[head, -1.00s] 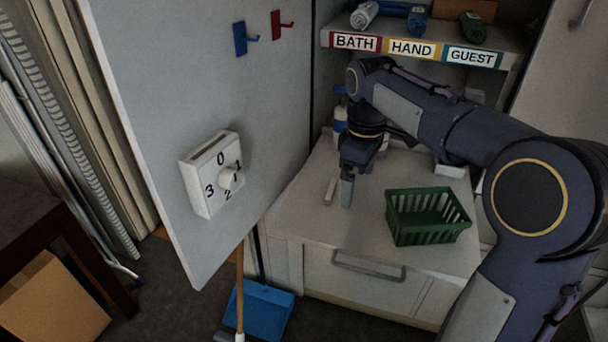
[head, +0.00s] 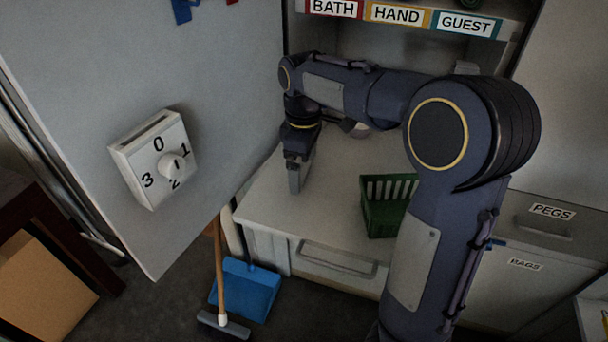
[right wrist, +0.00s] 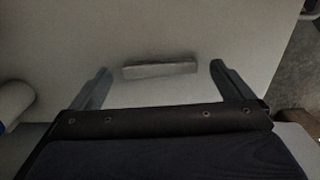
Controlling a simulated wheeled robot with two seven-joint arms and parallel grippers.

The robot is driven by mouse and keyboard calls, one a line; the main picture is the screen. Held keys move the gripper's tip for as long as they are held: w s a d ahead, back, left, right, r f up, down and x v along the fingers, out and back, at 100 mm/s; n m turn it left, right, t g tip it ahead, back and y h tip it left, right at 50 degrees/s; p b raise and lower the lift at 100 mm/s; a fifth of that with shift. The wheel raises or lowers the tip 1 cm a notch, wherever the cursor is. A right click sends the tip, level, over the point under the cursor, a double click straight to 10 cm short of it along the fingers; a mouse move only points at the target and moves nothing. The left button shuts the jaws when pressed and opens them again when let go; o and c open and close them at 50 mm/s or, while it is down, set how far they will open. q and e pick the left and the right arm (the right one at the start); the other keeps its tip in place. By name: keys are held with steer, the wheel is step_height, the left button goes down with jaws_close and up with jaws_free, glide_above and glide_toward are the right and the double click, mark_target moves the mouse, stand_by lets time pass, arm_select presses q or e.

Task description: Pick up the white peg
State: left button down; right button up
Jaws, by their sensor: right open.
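A small pale bar, which looks like the white peg (right wrist: 160,69), lies on the light counter top in the right wrist view. It lies crosswise in the gap between the fingertips of my right gripper (right wrist: 161,75), with space on both sides. The gripper is open and holds nothing. In the head view my right gripper (head: 295,178) points down over the left part of the counter (head: 335,210). The peg cannot be made out there and seems hidden by the fingers. My left gripper is not in view.
A green basket (head: 383,218) stands on the counter to the right. A grey door with a numbered dial (head: 155,160) stands to the left. A labelled shelf (head: 400,15) is behind. A blue dustpan (head: 248,290) and a broom (head: 221,280) are below.

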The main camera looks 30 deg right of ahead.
steer(key=shift+f, duration=0.4)
steer(key=shift+c, duration=0.3)
steer(key=c, duration=1)
